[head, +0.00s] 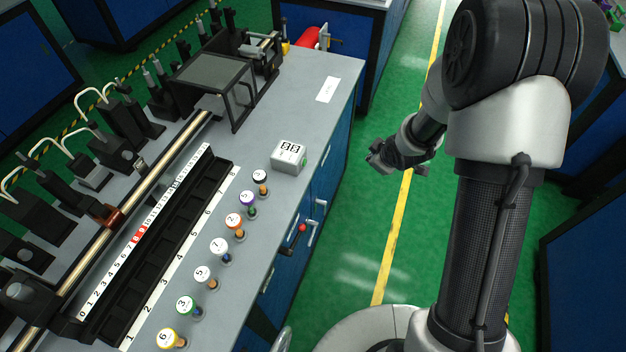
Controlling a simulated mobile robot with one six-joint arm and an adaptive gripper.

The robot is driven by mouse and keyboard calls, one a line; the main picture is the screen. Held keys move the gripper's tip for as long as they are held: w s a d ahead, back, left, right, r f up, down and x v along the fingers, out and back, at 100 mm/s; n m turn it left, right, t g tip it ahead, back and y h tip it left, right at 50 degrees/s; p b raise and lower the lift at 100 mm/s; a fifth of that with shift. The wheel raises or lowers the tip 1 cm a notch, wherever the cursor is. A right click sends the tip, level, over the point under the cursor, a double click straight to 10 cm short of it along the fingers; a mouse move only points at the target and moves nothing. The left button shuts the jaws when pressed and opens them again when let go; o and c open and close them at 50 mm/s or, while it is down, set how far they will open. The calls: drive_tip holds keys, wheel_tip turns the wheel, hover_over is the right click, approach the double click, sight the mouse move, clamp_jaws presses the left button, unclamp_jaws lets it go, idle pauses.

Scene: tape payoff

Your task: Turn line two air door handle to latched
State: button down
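On the blue cabinet front below the grey bench, a grey handle (312,234) stands out near the middle. Just left of it is a dark lever with a red knob (302,228). Another pale handle (320,203) shows farther back, and one more (268,280) nearer. I cannot tell which is the line two air door handle, or whether it is latched. My gripper (374,157) is over the green floor, right of the bench and apart from all handles. It is small and dark here, and I cannot tell if its fingers are open.
The bench top (335,70) carries a white timer box (289,157), a row of numbered round tags on small pegs, and a long black rail (160,250) with number scales. A yellow floor line (391,240) runs along the clear green aisle. Other blue cabinets stand at the right.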

drive_tip(key=s+a+f+n+y, duration=0.2)
drive_tip(key=a+f+n+y, duration=0.15)
drive_tip(key=f, duration=1.15)
drive_tip(key=s+a+f+n+y+p, duration=0.1)
drive_tip(key=s+a+f+y, duration=0.1)
drive_tip(key=s+a+f, duration=0.3)
drive_tip(key=s+a+f+n+y+p, duration=0.1)
drive_tip(key=s+a+f, duration=0.2)
drive_tip(key=s+f, duration=0.35)
drive_tip(key=b, duration=0.4)
hover_over(312, 239)
drive_tip(key=s, duration=0.2)
wheel_tip(312, 239, down, 10)
drive_tip(key=shift+f, duration=0.25)
drive_tip(key=shift+w+d+f+b, duration=0.1)
drive_tip(key=shift+w+f+b, duration=0.1)
drive_tip(key=shift+f, duration=0.15)
drive_tip(key=shift+w+f+b, duration=0.1)
drive_tip(key=shift+f+b, duration=0.1)
drive_tip(key=shift+f, duration=0.1)
